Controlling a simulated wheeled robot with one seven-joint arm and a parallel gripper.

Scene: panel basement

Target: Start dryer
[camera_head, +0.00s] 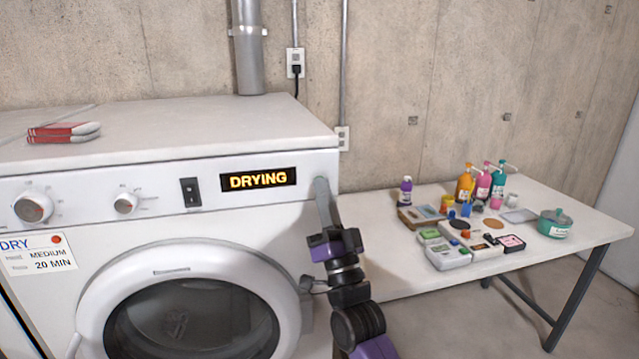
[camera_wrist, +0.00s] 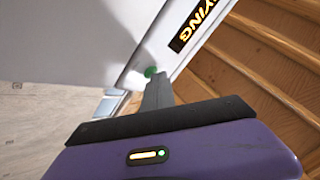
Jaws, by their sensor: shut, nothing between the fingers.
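The white dryer (camera_head: 230,227) stands at the left, its round door (camera_head: 97,300) shut. Its display (camera_head: 258,180) is lit and reads "DRYING"; part of it shows in the wrist view (camera_wrist: 197,24). Left of it are a black rocker switch (camera_head: 190,192) and two knobs, the larger (camera_head: 33,207) and the smaller (camera_head: 125,203). A green round button (camera_wrist: 150,72) shows in the wrist view on the panel by the display. My gripper (camera_head: 322,190) is shut and empty, its tip (camera_wrist: 154,84) at the button; I cannot tell whether they touch.
A card (camera_head: 40,254) on the dryer front reads "DRY, MEDIUM, 20 MIN". Red-and-white folded items (camera_head: 64,132) lie on the dryer top. A white table (camera_head: 380,271) at the right holds bottles, boxes and a green pot (camera_head: 555,224). A concrete wall (camera_head: 430,90) stands behind.

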